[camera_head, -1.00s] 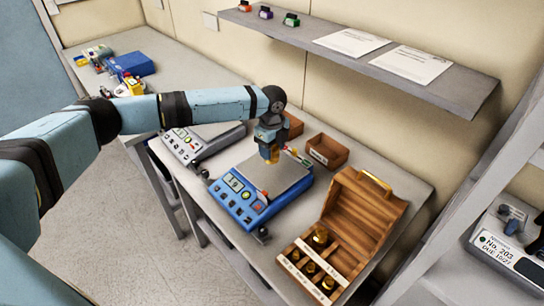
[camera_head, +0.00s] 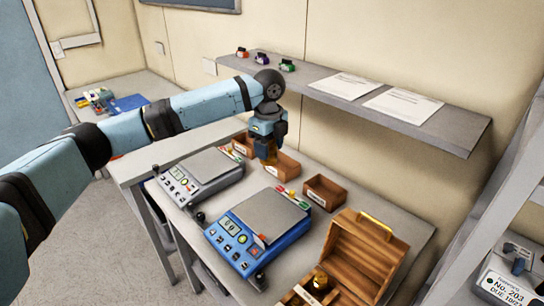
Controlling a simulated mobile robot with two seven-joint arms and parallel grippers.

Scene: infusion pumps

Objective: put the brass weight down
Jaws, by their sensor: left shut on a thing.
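My left gripper (camera_head: 266,152) is shut on the brass weight, which shows as a small golden-brown piece (camera_head: 268,157) at the fingertips, mostly covered by the fingers. It is in the air above the back of the table, behind the two scales and near a small brown tray (camera_head: 284,168). The blue scale (camera_head: 236,244) has an empty grey pan (camera_head: 264,214). An open wooden weight case (camera_head: 368,254) stands at the front right, with another brass weight (camera_head: 320,281) in it. My right gripper is not in view.
A white scale (camera_head: 201,178) stands left of the blue one. Another small brown tray (camera_head: 325,192) sits at the back, right of the gripper. A wall shelf (camera_head: 440,128) with papers overhangs the table's rear. A grey rack (camera_head: 505,180) stands at the right.

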